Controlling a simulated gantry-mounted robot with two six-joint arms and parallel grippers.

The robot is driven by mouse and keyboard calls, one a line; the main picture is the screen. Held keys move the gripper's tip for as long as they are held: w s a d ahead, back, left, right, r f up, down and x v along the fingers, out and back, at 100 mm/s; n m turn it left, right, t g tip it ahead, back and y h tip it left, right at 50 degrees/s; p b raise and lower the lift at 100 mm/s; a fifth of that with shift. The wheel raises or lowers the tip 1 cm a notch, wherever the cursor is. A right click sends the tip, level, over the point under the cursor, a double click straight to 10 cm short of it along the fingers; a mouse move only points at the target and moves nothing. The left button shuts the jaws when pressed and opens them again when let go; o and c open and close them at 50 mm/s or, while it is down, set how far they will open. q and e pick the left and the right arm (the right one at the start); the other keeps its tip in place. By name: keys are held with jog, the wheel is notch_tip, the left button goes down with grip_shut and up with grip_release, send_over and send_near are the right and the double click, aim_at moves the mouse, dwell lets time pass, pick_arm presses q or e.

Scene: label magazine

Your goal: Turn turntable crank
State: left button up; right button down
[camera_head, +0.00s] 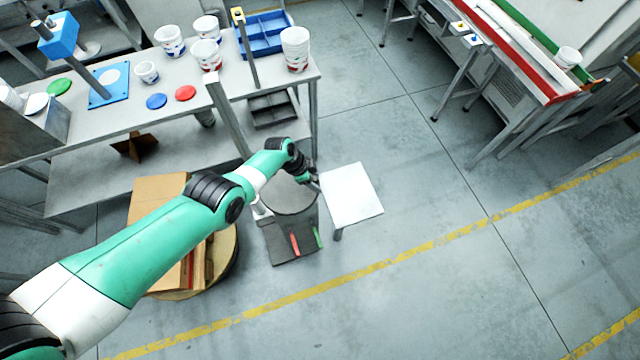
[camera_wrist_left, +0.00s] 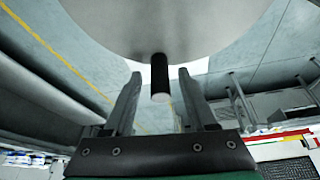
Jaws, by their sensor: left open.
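The turntable is a round grey disc (camera_head: 290,197) on a low stand at the centre of the head view, partly hidden by my left arm. In the left wrist view a round grey disc (camera_wrist_left: 165,28) fills the top, and a short black crank handle (camera_wrist_left: 159,75) sticks out from it. My left gripper (camera_wrist_left: 158,92) is open, with a finger on either side of the handle and gaps visible on both sides. In the head view my left gripper (camera_head: 315,183) is small and dark at the disc's right edge. The handle cannot be made out there. My right gripper is not in view.
A white square panel (camera_head: 351,194) stands right of the disc. A dark mat (camera_head: 283,250) with red and green strips lies in front. Cardboard (camera_head: 155,190) rests on a round base under my arm. A workbench (camera_head: 130,112) with tubs stands behind.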

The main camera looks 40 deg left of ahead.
pick_arm(q)
jog(key=shift+f, duration=0.1)
grip_shut()
dwell(1.4)
